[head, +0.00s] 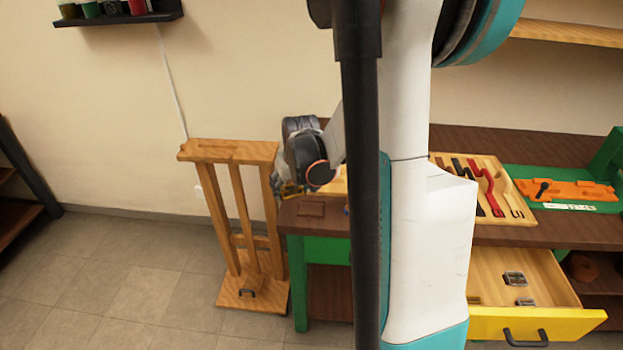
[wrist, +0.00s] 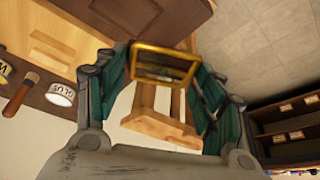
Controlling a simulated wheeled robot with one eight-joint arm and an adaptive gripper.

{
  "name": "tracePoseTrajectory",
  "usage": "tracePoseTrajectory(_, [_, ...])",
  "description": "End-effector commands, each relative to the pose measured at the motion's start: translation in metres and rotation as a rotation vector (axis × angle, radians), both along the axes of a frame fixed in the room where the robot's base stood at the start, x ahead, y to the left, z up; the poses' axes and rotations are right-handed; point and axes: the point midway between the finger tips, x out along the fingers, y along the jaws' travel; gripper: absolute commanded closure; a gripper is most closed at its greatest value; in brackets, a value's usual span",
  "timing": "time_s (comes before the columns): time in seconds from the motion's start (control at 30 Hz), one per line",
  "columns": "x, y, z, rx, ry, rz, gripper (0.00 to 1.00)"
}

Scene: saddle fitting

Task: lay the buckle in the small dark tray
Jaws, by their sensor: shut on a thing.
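My gripper (wrist: 163,62) is shut on a gold-coloured rectangular buckle (wrist: 165,47), which spans between the two fingertips in the wrist view. In the head view my gripper (head: 285,187) hangs at the left end of the workbench, near its edge. Only a little yellow of the buckle shows there. A small, shallow brown square (head: 311,208), which looks like the small dark tray, lies on the bench's left front corner, just right of and below the gripper. It seems to show in the wrist view too (wrist: 130,14). The buckle is apart from it.
A wooden stand (head: 228,150) is left of the bench, close to the gripper. A tool tray (head: 507,207) lies on the bench. An open yellow-fronted drawer (head: 535,325) holds metal buckles (head: 513,278). A glue pot (wrist: 62,94) shows in the wrist view. My arm hides the middle bench.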

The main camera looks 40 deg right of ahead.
Motion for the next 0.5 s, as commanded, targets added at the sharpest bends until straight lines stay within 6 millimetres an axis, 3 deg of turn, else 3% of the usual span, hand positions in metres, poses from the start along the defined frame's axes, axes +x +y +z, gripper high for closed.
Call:
tracePoseTrajectory(0.03, [-0.007, -0.018, 0.0, 0.0, 0.0, -0.029, 0.65])
tracePoseTrajectory(0.1, [-0.013, -0.035, 0.0, 0.001, 0.0, -0.055, 0.65])
tracePoseTrajectory(0.2, [-0.02, -0.05, 0.0, 0.0, -0.001, -0.077, 0.65])
tracePoseTrajectory(0.5, [-0.023, -0.057, -0.008, -0.001, -0.001, -0.087, 0.65])
